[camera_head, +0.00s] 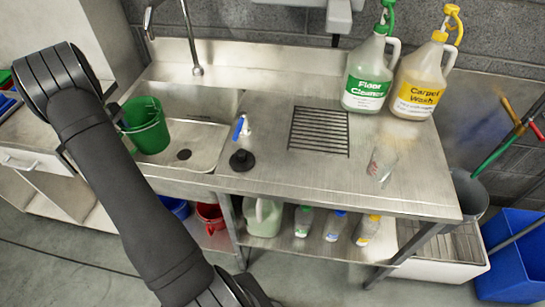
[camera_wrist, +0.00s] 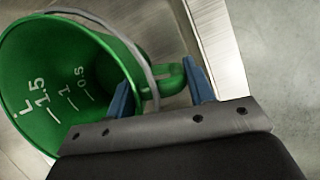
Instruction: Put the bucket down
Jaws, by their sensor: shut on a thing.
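The green bucket (camera_head: 149,128) is in or just above the sink basin (camera_head: 200,134) at the left in the head view. It looks slightly tilted, and I cannot tell whether its base touches the basin floor. In the wrist view the bucket (camera_wrist: 60,85) shows its open inside with white volume marks, and its grey bail hangs across the rim. My gripper (camera_wrist: 162,88) has blue fingers on either side of the green handle at the bucket's side and is shut on it. In the head view my arm mostly hides the gripper.
A faucet (camera_head: 196,70) hangs behind the basin. A blue-and-white spray nozzle (camera_head: 240,128) and black plunger-like piece (camera_head: 242,160) stand right of it. Floor cleaner (camera_head: 368,75) and carpet wash (camera_head: 420,82) jugs stand at the back right. A drain grate (camera_head: 319,132) lies mid-counter.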

